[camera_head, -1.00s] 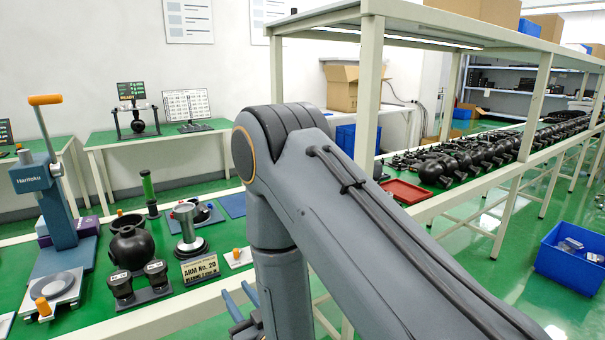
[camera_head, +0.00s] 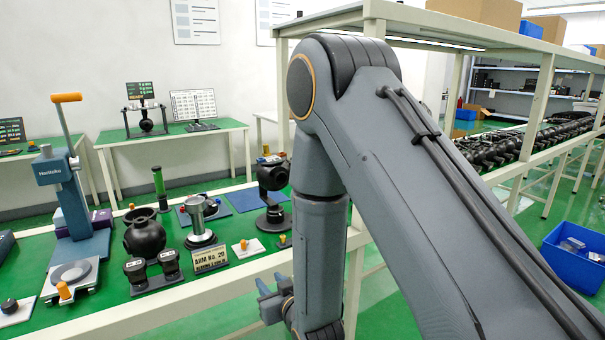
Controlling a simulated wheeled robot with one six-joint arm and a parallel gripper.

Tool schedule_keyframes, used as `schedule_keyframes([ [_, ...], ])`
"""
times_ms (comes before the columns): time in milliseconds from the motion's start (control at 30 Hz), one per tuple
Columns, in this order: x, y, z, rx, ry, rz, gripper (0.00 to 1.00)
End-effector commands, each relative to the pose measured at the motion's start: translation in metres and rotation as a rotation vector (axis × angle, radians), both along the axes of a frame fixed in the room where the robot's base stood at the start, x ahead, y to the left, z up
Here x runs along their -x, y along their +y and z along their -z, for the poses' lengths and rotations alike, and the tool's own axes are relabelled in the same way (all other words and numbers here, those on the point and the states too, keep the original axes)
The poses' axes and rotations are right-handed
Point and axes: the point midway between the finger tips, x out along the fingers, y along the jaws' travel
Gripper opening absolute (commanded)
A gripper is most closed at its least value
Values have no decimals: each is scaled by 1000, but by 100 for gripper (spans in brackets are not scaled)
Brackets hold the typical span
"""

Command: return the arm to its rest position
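My grey arm rises at the right of the head view and bends at a high elbow. Its forearm hangs down in front of the bench. My gripper (camera_head: 268,286) is small and partly cut off by the arm, low beside the front edge of the green workbench (camera_head: 225,275). Its two blue-grey fingers point up and left and stand apart, with nothing seen between them. The gripper is clear of the objects on the bench.
The bench holds a blue lever press (camera_head: 62,185), a black round housing (camera_head: 144,236), a metal cylinder stand (camera_head: 199,222), a sign (camera_head: 210,262) and a black gimbal unit (camera_head: 272,190). A shelf post (camera_head: 355,285) is close behind my arm. A blue bin (camera_head: 572,262) sits right.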

Motion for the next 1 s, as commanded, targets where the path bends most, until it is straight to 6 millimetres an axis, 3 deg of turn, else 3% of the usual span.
schedule_keyframes([
  [167, -7, -51, -8, 79, 172, 83, 33],
  [367, 18, -124, -16, 172, 433, 186, 33],
  [567, 75, -193, -32, 237, 707, 284, 33],
  [700, 130, -233, -49, 265, 900, 343, 33],
  [900, 200, -266, -72, 282, 1120, 397, 33],
  [1000, 221, -273, -79, 285, 1182, 410, 33],
])
